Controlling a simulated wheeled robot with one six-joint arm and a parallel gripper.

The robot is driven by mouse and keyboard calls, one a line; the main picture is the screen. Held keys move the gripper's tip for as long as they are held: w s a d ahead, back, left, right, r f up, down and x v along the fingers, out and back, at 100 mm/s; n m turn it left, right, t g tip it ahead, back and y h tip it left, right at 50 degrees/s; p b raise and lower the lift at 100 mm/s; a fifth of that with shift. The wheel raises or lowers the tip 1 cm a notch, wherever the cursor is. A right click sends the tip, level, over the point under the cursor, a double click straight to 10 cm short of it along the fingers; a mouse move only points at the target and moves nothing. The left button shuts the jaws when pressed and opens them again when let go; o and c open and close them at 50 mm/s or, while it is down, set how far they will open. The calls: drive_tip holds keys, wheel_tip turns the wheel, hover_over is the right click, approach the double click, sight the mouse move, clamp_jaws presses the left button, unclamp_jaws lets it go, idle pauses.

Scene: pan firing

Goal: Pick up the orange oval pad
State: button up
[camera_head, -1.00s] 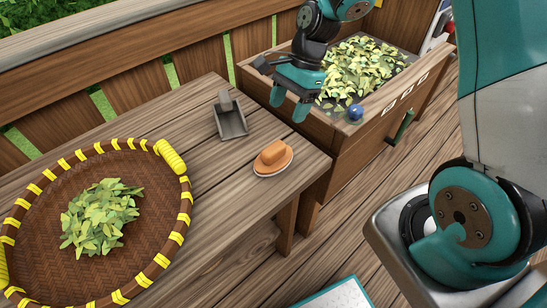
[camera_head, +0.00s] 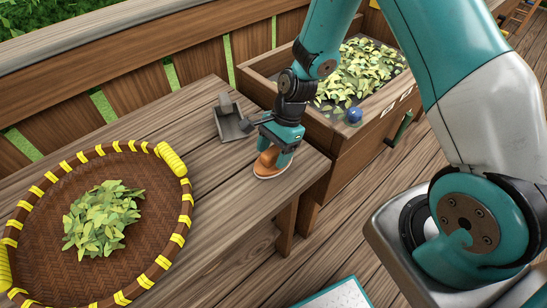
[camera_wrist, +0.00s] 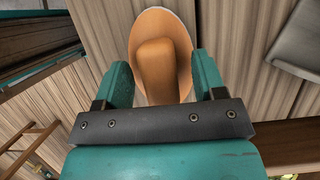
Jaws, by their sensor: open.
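The orange oval pad (camera_head: 261,168) lies on the wooden table near its right end. It has a pale rim and a raised orange grip on top. My gripper (camera_head: 275,157) is open and right over the pad, pointing down. In the wrist view the pad (camera_wrist: 183,80) shows between the two teal fingers of my gripper (camera_wrist: 160,78), with its raised grip in the gap. I cannot tell whether the fingers touch it. In the head view my gripper hides part of the pad.
A grey scoop (camera_head: 235,124) lies just behind the pad; it also shows in the wrist view (camera_wrist: 301,42). A round woven tray (camera_head: 130,238) with green leaves fills the table's left. A wooden box (camera_head: 348,137) with leaves and a blue knob (camera_head: 354,115) stands at the right.

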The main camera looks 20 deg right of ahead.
sight(274, 149)
clamp_jaws()
drive_tip(key=shift+r, duration=0.1)
wheel_tip(274, 149, up, 20)
idle(0.6)
drive_tip(key=c, duration=0.9)
unclamp_jaws()
clamp_jaws()
